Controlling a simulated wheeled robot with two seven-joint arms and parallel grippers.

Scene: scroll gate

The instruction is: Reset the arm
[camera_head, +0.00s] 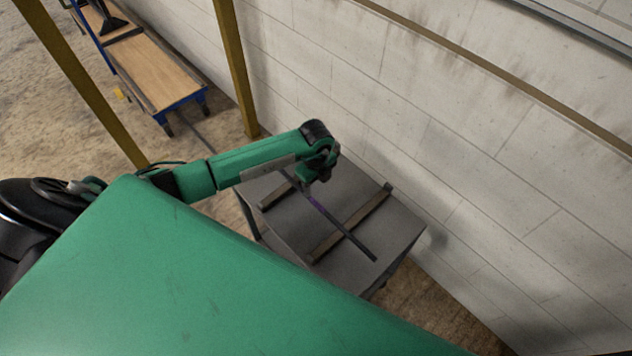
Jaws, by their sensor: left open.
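My left arm comes in from the left, and its gripper (318,172) hangs over the far left part of a grey box-like stand. The gripper is open; its fingertips are small and partly hidden by the wrist. A thin dark rod (345,232) with a purplish stretch lies slantwise over the stand, across its bars. Its upper end passes behind or below my forearm, just left of the gripper. I see no hold on the rod. My right gripper is not in view.
The grey stand (395,232) has two raised bars on top and stands close to a pale block wall (480,170). Yellow posts (236,65) rise behind my arm. A blue cart with a wooden deck (155,70) is at the upper left. My green body covers the lower left.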

